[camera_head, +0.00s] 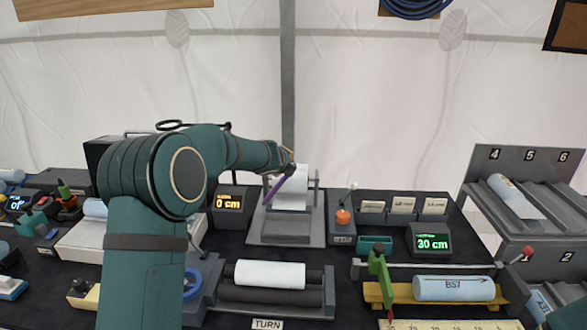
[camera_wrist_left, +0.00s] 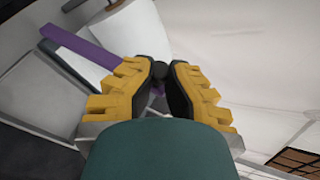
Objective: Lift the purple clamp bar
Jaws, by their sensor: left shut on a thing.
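The purple clamp bar (camera_head: 277,190) slants up to the right in front of a white roll (camera_head: 291,188) on a grey stand (camera_head: 286,239). In the left wrist view the bar (camera_wrist_left: 92,50) runs beside the white roll (camera_wrist_left: 133,32) and passes behind the yellow fingers. My left gripper (camera_head: 288,158) is at the bar's upper end. In the left wrist view my left gripper (camera_wrist_left: 160,78) is shut around a dark knob at the bar's end; the exact contact is partly hidden by the fingers. My right gripper is not in view.
A display reading 0 cm (camera_head: 229,203) stands left of the stand, and a box with an orange knob (camera_head: 343,217) stands right of it. A roller cradle with a white roll (camera_head: 270,274) is in front. A numbered rack (camera_head: 525,165) is far right.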

